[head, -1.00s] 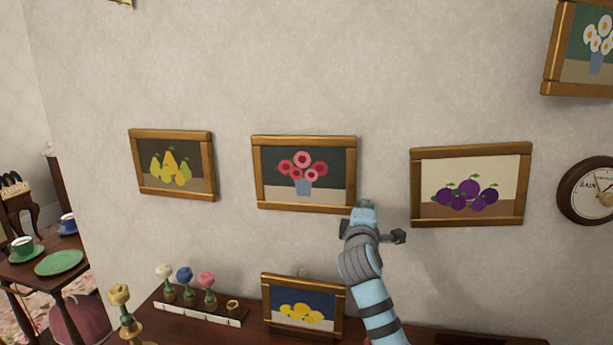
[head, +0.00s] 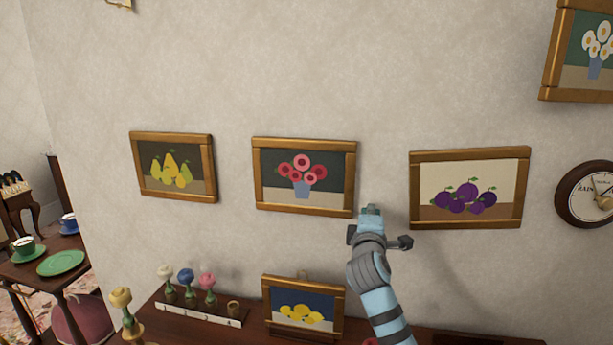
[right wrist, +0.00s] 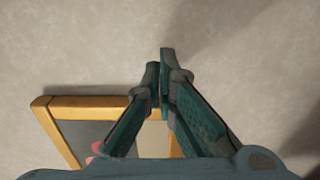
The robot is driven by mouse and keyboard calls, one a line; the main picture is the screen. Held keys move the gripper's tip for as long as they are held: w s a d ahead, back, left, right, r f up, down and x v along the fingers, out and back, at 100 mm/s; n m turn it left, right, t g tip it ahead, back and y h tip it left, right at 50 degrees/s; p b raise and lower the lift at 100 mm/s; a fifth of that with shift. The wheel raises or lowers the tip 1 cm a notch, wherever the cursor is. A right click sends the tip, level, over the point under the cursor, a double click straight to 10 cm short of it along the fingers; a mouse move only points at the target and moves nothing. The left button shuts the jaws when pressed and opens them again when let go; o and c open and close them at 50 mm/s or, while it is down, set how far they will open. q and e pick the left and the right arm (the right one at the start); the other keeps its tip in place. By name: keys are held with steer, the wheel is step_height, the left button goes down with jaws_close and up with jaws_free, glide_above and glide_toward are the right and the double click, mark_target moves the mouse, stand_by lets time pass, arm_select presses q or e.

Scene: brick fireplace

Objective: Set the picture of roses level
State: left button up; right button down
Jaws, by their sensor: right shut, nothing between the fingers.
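The picture of roses (head: 284,158) hangs on the wall in the middle of the head view, in a gold frame, pink and red flowers in a blue vase. It looks nearly straight, its right side perhaps slightly low; I cannot tell exactly. My right gripper (head: 371,210) is shut and empty, just right of the frame's lower right corner, with a small gap in the picture. In the right wrist view the shut fingertips (right wrist: 163,62) reach past part of the gold frame (right wrist: 85,102), which my gripper partly hides. I cannot tell whether they touch. My left gripper is not in view.
A pears picture (head: 172,150) hangs to the left and a plums picture (head: 440,172) to the right. A lemons picture (head: 302,292) and a stand of knitted-looking flowers (head: 200,312) are on the dark shelf (head: 240,338) below. A dial (head: 566,198) hangs far right.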

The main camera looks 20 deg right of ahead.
steer(key=p+v, duration=0.4)
steer(key=v, duration=0.3)
steer(key=shift+s+a, duration=0.2)
